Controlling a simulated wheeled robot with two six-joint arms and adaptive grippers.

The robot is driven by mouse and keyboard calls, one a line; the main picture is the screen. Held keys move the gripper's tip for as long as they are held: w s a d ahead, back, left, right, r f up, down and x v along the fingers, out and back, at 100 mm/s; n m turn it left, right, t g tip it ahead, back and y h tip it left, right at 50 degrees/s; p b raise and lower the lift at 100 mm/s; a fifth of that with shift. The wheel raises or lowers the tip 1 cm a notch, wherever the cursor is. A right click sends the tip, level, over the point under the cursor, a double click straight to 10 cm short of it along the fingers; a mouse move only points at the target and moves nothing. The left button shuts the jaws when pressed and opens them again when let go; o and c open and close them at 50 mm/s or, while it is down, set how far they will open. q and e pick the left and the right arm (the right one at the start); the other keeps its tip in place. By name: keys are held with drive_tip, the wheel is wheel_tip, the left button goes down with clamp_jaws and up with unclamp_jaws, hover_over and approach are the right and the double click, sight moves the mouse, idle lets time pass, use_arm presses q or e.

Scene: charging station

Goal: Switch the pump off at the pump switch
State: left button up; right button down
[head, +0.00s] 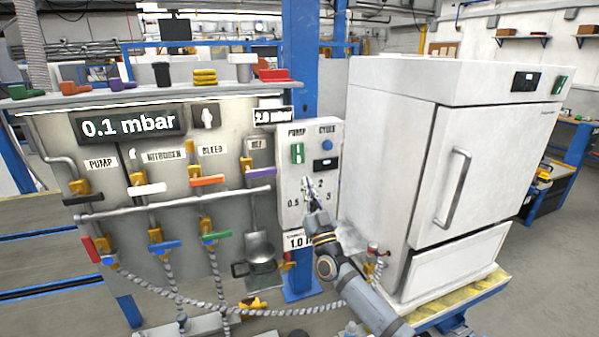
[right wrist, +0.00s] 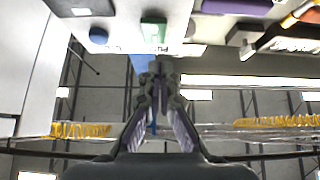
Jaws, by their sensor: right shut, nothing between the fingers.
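The pump switch (head: 297,153) is a green rocker under the PUMP label on the white control box (head: 330,205). It also shows as a green block in the right wrist view (right wrist: 153,30), just beyond the fingertips. I cannot tell which way it is tipped. My right gripper (head: 307,184) is shut and empty. In the head view it is in front of the control box, a little below the switch, and partly covers the area among the numbers 0.5, 2 and 5. Its closed fingertips (right wrist: 160,66) appear apart from the switch. My left gripper is not in view.
A blue button (head: 327,145) under the CYCLE label is right of the switch. A valve panel (head: 130,215) with coloured handles and a 0.1 mbar display (head: 128,124) stands at left. A white oven (head: 390,150) stands close at right, beside my right arm.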

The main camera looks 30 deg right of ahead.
sight(296, 161)
drive_tip(key=w, duration=0.1)
drive_tip(key=w+d+r, duration=0.1)
drive_tip(key=w, duration=0.3)
drive_tip(key=shift+w+d+r+b, duration=0.15)
drive_tip(key=shift+d+r+b, duration=0.05)
drive_tip(key=shift+b, duration=0.2)
drive_tip(key=shift+w+d+f, duration=0.1)
drive_tip(key=shift+w, duration=0.5)
